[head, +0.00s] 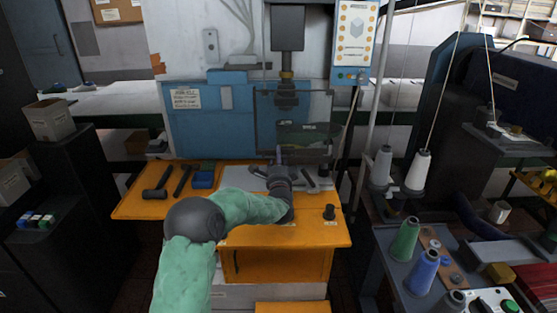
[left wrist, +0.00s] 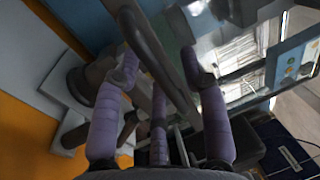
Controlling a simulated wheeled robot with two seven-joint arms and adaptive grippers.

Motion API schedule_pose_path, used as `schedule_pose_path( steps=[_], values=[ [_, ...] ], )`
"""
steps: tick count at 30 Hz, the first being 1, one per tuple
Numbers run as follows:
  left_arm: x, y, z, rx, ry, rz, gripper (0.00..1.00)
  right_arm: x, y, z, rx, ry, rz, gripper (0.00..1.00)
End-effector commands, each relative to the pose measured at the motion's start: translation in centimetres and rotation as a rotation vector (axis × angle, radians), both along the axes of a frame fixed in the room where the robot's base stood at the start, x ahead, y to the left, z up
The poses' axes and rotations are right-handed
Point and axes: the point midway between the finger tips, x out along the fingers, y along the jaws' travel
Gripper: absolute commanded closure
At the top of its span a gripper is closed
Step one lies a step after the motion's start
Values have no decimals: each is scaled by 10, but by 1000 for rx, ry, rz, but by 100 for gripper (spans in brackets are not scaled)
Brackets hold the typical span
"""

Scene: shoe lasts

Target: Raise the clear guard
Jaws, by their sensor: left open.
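The clear guard (head: 312,108) is a see-through panel with a dark edge. It hangs in front of the blue press body, below the press head, and looks lowered. My left gripper (head: 280,158) is at the guard's lower edge, above the grey plate on the orange table. In the left wrist view, the open purple fingers of my left gripper (left wrist: 163,72) stand on either side of a dark slanted bar (left wrist: 150,45). I cannot tell whether they touch it. The clear pane (left wrist: 237,50) shows to the right of the bar. My right gripper is not in view.
The orange table (head: 140,208) carries a hammer (head: 158,183) and a blue block (head: 203,180) on the left. A dark knob (head: 329,212) stands at its front right. Thread cones (head: 417,170) stand on a machine to the right. A control panel (head: 354,40) hangs upper right.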

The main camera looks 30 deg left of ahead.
Motion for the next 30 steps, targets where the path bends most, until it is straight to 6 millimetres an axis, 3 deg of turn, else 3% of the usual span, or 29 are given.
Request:
schedule_pose_path(
  steps=[2,3,7,19,23,30],
  values=[
    [0,0,0,0,0,0,58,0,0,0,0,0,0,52],
    [0,0,0,0,0,0,63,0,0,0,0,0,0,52],
    [0,0,0,0,0,0,100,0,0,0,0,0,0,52],
    [0,0,10,0,-1,0,100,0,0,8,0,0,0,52],
    [0,-1,31,1,-3,0,100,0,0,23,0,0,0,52],
    [0,-1,86,1,-5,0,100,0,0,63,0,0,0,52]
  ],
)
